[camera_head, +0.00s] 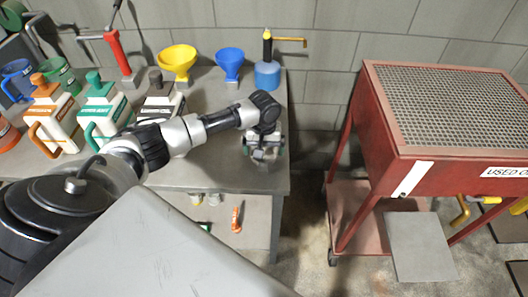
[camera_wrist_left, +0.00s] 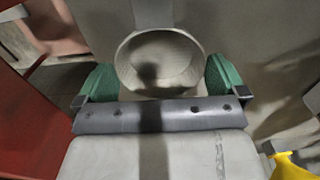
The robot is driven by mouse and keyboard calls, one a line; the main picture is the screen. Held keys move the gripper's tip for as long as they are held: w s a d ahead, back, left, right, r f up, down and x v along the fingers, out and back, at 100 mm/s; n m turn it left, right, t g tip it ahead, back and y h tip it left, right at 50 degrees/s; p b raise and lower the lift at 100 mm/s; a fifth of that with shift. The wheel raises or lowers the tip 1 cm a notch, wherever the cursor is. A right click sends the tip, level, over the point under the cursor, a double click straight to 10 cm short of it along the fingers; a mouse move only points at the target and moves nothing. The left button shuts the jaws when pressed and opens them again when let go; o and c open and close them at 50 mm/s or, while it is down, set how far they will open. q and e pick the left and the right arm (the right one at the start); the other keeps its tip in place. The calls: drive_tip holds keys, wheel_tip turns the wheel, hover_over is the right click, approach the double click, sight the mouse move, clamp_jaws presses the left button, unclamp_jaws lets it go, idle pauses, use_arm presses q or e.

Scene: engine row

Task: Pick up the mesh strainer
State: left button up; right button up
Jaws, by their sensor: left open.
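The mesh strainer (camera_wrist_left: 158,62) appears in the left wrist view as a round, pale grey bowl with a rim. A flat grey strip, which looks like its handle, runs up from it to the top edge. My left gripper (camera_wrist_left: 160,76) is open, with one green finger pad on each side of the bowl. I cannot tell whether the pads touch it. In the head view my left gripper (camera_head: 264,152) is over the right end of the grey workbench (camera_head: 215,172), and it mostly hides the strainer. My right gripper is not in view.
A yellow funnel (camera_head: 178,60), a blue funnel (camera_head: 229,62) and a blue pump bottle (camera_head: 267,72) stand along the bench's back. Several jugs (camera_head: 105,108) stand at left. A red cart with a grated top (camera_head: 440,100) stands right, across a floor gap.

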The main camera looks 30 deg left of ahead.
use_arm(q)
drive_tip(key=shift+f, duration=0.9)
drive_tip(key=shift+c, duration=1.7)
drive_tip(key=c, duration=0.4)
drive_tip(key=shift+c, duration=0.2)
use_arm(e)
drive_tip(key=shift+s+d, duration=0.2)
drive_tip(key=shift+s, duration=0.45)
use_arm(q)
drive_tip(key=shift+r, duration=0.2)
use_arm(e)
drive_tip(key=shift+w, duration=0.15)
